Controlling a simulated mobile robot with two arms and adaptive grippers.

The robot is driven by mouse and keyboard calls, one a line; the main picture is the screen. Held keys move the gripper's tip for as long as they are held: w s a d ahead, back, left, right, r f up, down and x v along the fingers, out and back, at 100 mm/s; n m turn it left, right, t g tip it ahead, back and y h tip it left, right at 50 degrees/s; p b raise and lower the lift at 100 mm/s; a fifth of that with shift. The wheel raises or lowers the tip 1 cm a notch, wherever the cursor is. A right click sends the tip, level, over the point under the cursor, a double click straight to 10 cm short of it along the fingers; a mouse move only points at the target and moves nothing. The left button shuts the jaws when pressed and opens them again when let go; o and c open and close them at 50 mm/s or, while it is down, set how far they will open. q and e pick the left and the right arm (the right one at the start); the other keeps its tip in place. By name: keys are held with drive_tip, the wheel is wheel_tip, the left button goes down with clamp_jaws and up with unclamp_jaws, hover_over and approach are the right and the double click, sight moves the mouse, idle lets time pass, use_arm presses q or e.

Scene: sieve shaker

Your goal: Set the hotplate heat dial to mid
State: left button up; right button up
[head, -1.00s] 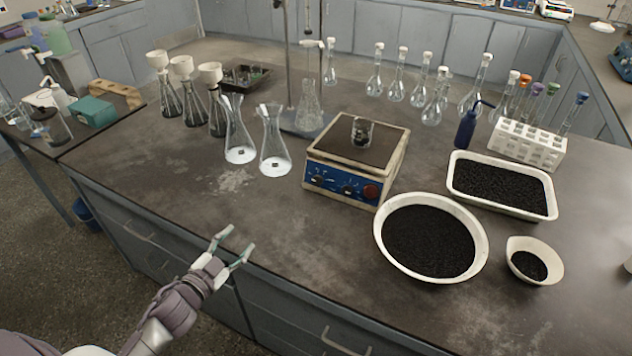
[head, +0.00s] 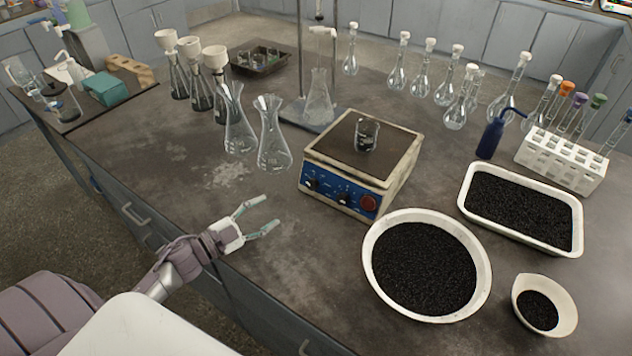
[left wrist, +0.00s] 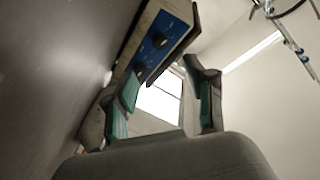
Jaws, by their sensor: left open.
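The hotplate (head: 372,146) stands on the bench, with a small glass beaker (head: 367,134) on its dark top. Its blue front panel (head: 330,190) carries two dark dials, a left one (head: 311,184) and a middle one (head: 344,198), and a red round part (head: 369,203) at the right. I cannot read the dial labels. My left gripper (head: 272,213) is open and empty, left of the panel and apart from it, its fingers pointing right. In the left wrist view the blue panel (left wrist: 157,42) shows beyond the open fingers. My right gripper is not in view.
Two conical flasks (head: 272,140) stand left of the hotplate. A round bowl of black granules (head: 373,262) sits close in front at the right. A white tray (head: 467,205) and a test-tube rack (head: 560,160) stand further right. Bench before the panel is clear.

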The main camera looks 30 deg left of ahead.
sight(310, 186)
use_arm(q)
drive_tip(key=shift+w+d+r, duration=0.1)
drive_tip(key=shift+w+d, duration=0.1)
drive_tip(key=shift+w, duration=0.2)
drive_tip(key=p+x, duration=0.1)
drive_tip(key=x, duration=0.3)
drive_tip(key=shift+w+r, duration=0.15)
drive_tip(key=shift+w, duration=0.05)
drive_tip(key=x, duration=0.7)
drive_tip(key=shift+w+d+p, duration=0.15)
drive_tip(key=shift+p, duration=0.15)
drive_tip(key=shift+w+d, duration=0.2)
drive_tip(key=shift+w, duration=0.25)
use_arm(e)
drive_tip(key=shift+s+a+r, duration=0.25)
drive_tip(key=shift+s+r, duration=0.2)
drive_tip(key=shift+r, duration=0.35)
use_arm(q)
clamp_jaws()
